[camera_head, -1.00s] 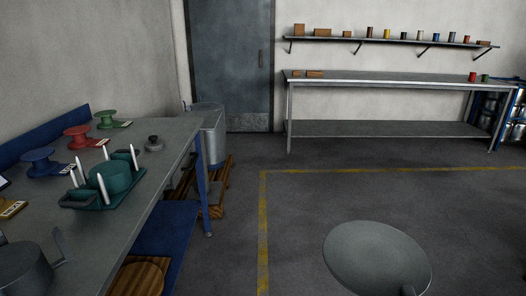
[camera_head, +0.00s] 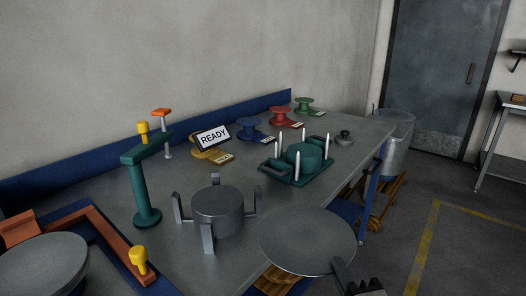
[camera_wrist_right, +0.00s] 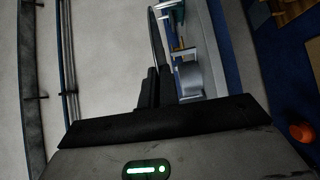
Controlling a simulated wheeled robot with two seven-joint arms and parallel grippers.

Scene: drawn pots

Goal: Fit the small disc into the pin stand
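A thin flat grey disc (camera_head: 307,240) is held at its lower right edge by my right gripper (camera_head: 352,280), in front of the bench's front edge. In the right wrist view the dark fingers (camera_wrist_right: 157,88) are shut on the disc, which shows nearly edge-on (camera_wrist_right: 156,38). The pin stand (camera_head: 298,166) is a dark green base with white upright pins around a green round block. It is on the bench, beyond the disc and apart from it. My left gripper is not in view.
A grey pronged stand (camera_head: 217,212) is left of the disc. A green post (camera_head: 145,185) and a grey round piece (camera_head: 40,265) are further left. Coloured spools (camera_head: 281,115) line the back. A dark knobbed piece (camera_head: 344,138) lies right of the pin stand.

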